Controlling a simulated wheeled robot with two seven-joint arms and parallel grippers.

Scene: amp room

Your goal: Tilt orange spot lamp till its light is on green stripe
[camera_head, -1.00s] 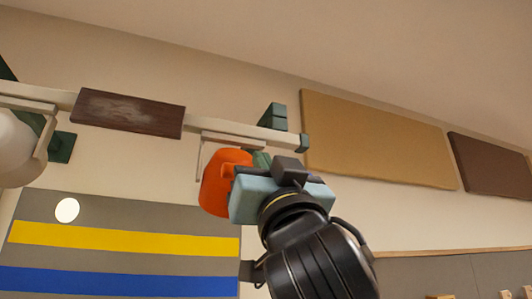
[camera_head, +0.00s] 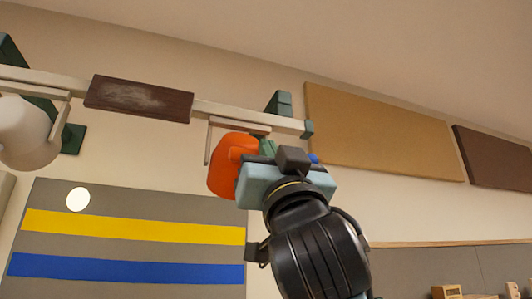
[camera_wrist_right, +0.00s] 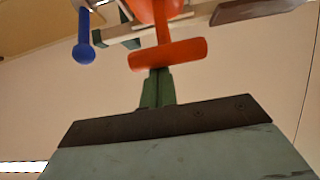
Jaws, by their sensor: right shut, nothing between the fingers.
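The orange spot lamp (camera_head: 222,172) hangs below the pale rail in the head view, partly hidden by my right gripper. In the right wrist view its underside (camera_wrist_right: 158,8) and an orange crossbar handle (camera_wrist_right: 168,54) show. My right gripper (camera_wrist_right: 158,80) is shut and empty, its green fingers just below the crossbar. I cannot tell whether they touch it. In the head view the gripper (camera_head: 266,148) is beside the lamp's right side. A round white light spot (camera_head: 78,199) lies on the grey board, above the yellow stripe. No green stripe shows. My left gripper is out of view.
The pale rail (camera_head: 222,112) also bears a white lamp (camera_head: 25,135) at left and a dark brown plate (camera_head: 138,99). The board has a yellow stripe (camera_head: 130,227) and a blue stripe (camera_head: 125,269). A blue knob (camera_wrist_right: 84,52) hangs left of the crossbar in the wrist view.

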